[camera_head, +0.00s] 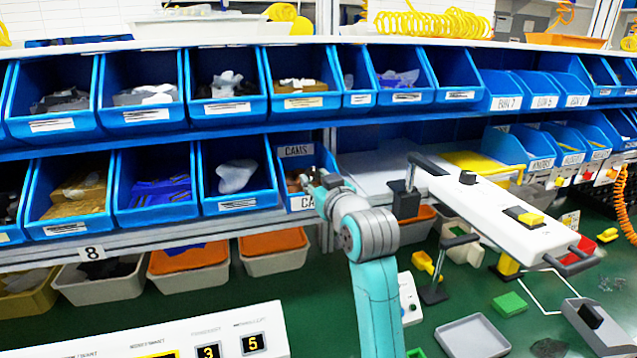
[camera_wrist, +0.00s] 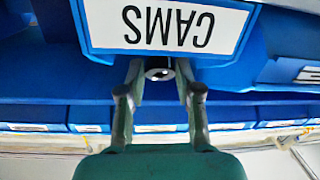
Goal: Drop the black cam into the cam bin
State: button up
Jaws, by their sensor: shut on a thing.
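The cam bin (camera_head: 279,181) is a blue bin in the lower shelf row, with a "CAMS" tag above it and a partly covered label on its front. Some brownish contents show inside. In the wrist view its "CAMS" label (camera_wrist: 168,27) appears upside down at the top. My gripper (camera_head: 312,180) is at the mouth of this bin. In the wrist view my gripper (camera_wrist: 159,73) has its fingers closed about the black cam (camera_wrist: 158,74), a small round dark piece with a pale ring, partly hidden. The cam cannot be made out in the head view.
Blue bins fill both shelf rows, with a bin of white pieces (camera_head: 240,205) just left of the cam bin. White sheets (camera_head: 375,172) lie to its right. A white switch unit (camera_head: 490,205) stands right of my arm, above the green bench.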

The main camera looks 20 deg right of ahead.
jog(key=o, duration=0.8)
jog(key=shift+s, duration=0.1)
jog(key=s, duration=1.1)
jog(key=shift+s+d+r, duration=0.3)
jog(key=shift+s+d, duration=0.1)
jog(key=shift+d, duration=0.05)
